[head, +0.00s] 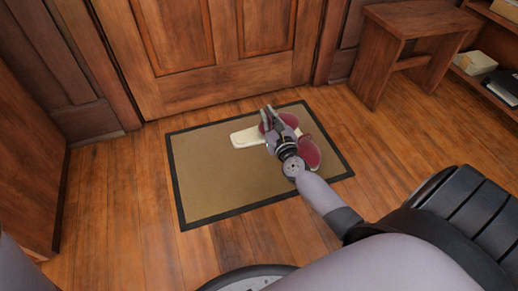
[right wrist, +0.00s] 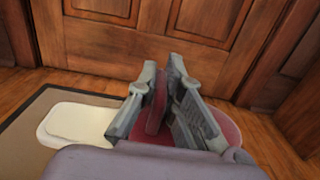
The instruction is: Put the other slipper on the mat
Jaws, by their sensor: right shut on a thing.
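The mat (head: 225,185) is tan with a black border and lies on the floor before the door. My right gripper (head: 269,114) is above its right part, shut on a red piece of a slipper (right wrist: 157,110) that shows between the fingers in the right wrist view (right wrist: 164,68). Red also shows beside the fingers in the head view, and a larger red part (head: 311,153) lies to the right of my wrist. A cream sole (head: 244,138) extends left over the mat. My gripper hides where the slipper parts join, so I cannot tell which belong together. My left gripper is not in view.
A wooden door (head: 215,50) stands right behind the mat. A small wooden bench (head: 400,50) and a shelf with books (head: 475,62) are at the upper right. A wooden cabinet side (head: 28,150) is at the left.

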